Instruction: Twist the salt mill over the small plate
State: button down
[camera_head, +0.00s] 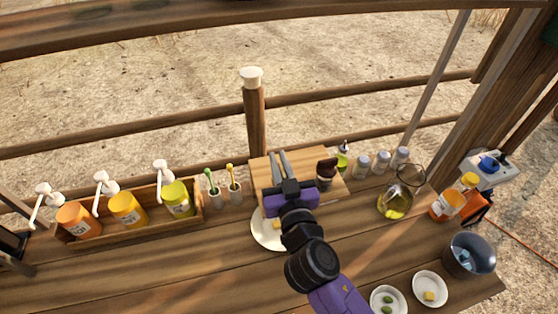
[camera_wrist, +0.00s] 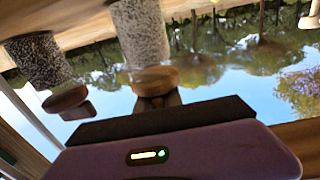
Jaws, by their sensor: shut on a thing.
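My gripper (camera_head: 280,165) is over the table, with its fingers pointing away at the wooden board. In the wrist view, a mill of pale grains, the salt mill (camera_wrist: 142,35), has its round wooden end towards the dark gripper parts (camera_wrist: 158,100). My gripper is shut on it. In the head view my gripper hides the salt mill. A second mill with dark grains (camera_wrist: 38,60) is at the left of the wrist view; a dark-topped mill (camera_head: 327,172) stands right of my gripper. A white plate (camera_head: 264,238) lies below my gripper, partly covered by it.
A wooden board (camera_head: 262,168) lies behind my gripper. A wooden crate (camera_head: 150,224) with pump bottles is at left, toothbrush cups (camera_head: 216,194) beside it. Small jars (camera_head: 381,163), a glass jug (camera_head: 392,207), a dark bucket (camera_head: 456,268) and two small dishes (camera_head: 430,302) are at right.

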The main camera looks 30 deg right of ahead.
jog(key=shift+f+m+h+b, duration=0.2)
jog(key=shift+m+h+b, duration=0.25)
jog(key=shift+b, duration=0.7)
